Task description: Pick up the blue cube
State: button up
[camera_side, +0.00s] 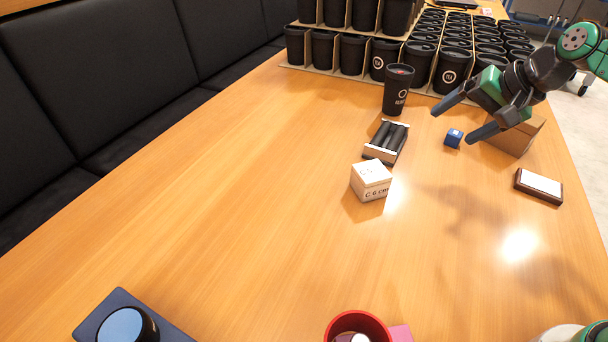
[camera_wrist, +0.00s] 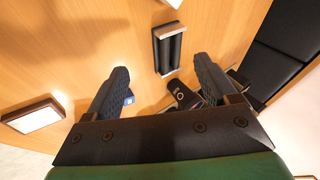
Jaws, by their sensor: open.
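The small blue cube (camera_side: 453,138) with a white mark rests on the wooden table at the right in the side view. In the wrist view the blue cube (camera_wrist: 129,98) shows beside the left finger, which partly hides it. My gripper (camera_side: 452,126) is open and empty, with its two fingers pointing down and left near the cube. I cannot tell the exact height of the fingertips above the table.
A cardboard box (camera_side: 518,136) stands just right of the cube. A black cup (camera_side: 397,90), a holder with black cylinders (camera_side: 388,141), a white box (camera_side: 371,181) and a dark-framed plate (camera_side: 539,186) stand around. Cups in trays fill the back. The left table is clear.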

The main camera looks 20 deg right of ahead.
jog(key=w+d+f+m+y, duration=0.2)
jog(key=w+d+m, duration=0.4)
jog(key=w+m, duration=0.15)
jog(key=m+t+y, duration=0.3)
jog(key=m+t, duration=0.2)
jog(key=m, duration=0.8)
send_near(458, 133)
jog(key=x, duration=0.6)
jog(key=shift+a+r, duration=0.2)
jog(key=shift+r, duration=0.15)
jog(key=shift+s+d+f, duration=0.1)
jog(key=shift+d+f, duration=0.05)
jog(key=shift+f, duration=0.05)
jog(key=shift+f+m, duration=0.2)
jog(key=shift+m, duration=0.05)
jog(key=shift+x, duration=2.7)
grip_shut()
